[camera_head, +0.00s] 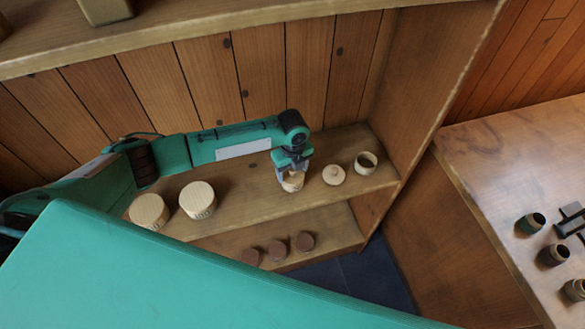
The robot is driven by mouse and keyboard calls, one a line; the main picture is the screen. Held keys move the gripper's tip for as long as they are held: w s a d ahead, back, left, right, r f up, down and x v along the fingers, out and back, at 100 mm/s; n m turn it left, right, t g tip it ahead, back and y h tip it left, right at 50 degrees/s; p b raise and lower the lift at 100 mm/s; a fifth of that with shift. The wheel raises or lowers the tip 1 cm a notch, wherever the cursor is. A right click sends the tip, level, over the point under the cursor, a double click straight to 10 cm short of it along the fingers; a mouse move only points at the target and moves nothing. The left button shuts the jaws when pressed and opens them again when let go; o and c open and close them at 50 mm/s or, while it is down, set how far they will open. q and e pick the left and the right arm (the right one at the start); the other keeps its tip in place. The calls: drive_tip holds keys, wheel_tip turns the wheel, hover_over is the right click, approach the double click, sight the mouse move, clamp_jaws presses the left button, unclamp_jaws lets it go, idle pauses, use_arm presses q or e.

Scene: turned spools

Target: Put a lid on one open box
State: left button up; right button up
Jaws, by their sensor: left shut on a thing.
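My left gripper (291,170) reaches down from above to the upper shelf board. It is shut on a small pale round wooden piece (292,184); the fingers hide its top, so I cannot tell whether this is a lid, a box, or a lid on a box. Just right of it a pale round lid (334,176) with a small knob lies on the shelf, apart from the gripper. Further right stands a small open round box (366,162), its dark inside showing. My right gripper is not in view.
Two larger pale round containers (149,211) (197,200) stand left on the same shelf board (245,185). A side wall (425,70) closes the shelf at right. A wooden table (500,155) holds dark cups (531,223).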

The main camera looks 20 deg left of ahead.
use_arm(q)
drive_tip(key=o, duration=1)
drive_tip(key=shift+o, duration=0.6)
drive_tip(key=shift+o, duration=0.6)
drive_tip(key=shift+r, duration=0.25)
drive_tip(key=shift+r+p, duration=0.45)
drive_tip(key=shift+p, duration=0.25)
drive_tip(key=shift+r, duration=0.2)
drive_tip(key=shift+r+p, duration=3.35)
